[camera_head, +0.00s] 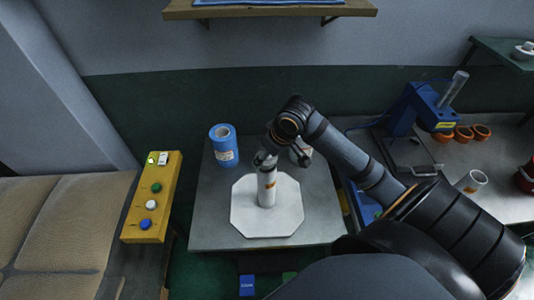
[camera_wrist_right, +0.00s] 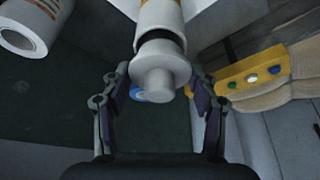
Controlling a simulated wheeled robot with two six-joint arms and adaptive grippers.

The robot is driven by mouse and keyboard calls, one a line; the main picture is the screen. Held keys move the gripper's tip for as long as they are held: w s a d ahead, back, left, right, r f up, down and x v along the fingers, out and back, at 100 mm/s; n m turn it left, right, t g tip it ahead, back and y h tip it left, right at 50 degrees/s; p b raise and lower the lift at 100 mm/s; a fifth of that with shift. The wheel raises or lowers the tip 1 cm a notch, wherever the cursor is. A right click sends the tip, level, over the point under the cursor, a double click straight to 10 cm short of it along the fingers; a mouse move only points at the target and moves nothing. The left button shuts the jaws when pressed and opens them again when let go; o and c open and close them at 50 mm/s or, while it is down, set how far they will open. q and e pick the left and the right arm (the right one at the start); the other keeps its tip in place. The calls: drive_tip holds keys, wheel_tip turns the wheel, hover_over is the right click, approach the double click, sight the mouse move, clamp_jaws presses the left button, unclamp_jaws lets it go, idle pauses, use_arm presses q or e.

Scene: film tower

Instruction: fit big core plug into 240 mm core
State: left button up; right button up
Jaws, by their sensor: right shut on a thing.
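The 240 mm core, a white tube with an orange label (camera_head: 267,188), stands upright on a white octagonal board (camera_head: 285,222). In the right wrist view the core (camera_wrist_right: 160,14) is at the top centre, with a dark band at its near end. My right gripper (camera_head: 265,158) is right above the core's top. In the wrist view its fingers (camera_wrist_right: 158,84) are on both sides of the white stepped plug (camera_wrist_right: 153,82), and it is shut on it. The plug is in line with the core's end; I cannot tell how deep it sits. My left gripper is not in view.
A blue roll (camera_head: 223,146) stands at the table's back left. A yellow button panel (camera_head: 152,200) is left of the table. The table's front left is clear.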

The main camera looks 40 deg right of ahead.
drive_tip(key=shift+f, duration=0.2)
idle(0.4)
drive_tip(key=shift+f+b, duration=0.5)
drive_tip(key=shift+f, duration=0.3)
drive_tip(key=shift+f, duration=0.5)
idle(0.6)
drive_tip(key=o, duration=1.2)
drive_tip(key=v, duration=0.6)
drive_tip(key=shift+d+r, duration=0.1)
drive_tip(key=shift+d, duration=0.1)
drive_tip(key=shift+s+a+r, duration=0.15)
drive_tip(key=shift+s+r, duration=0.15)
drive_tip(key=shift+r, duration=0.35)
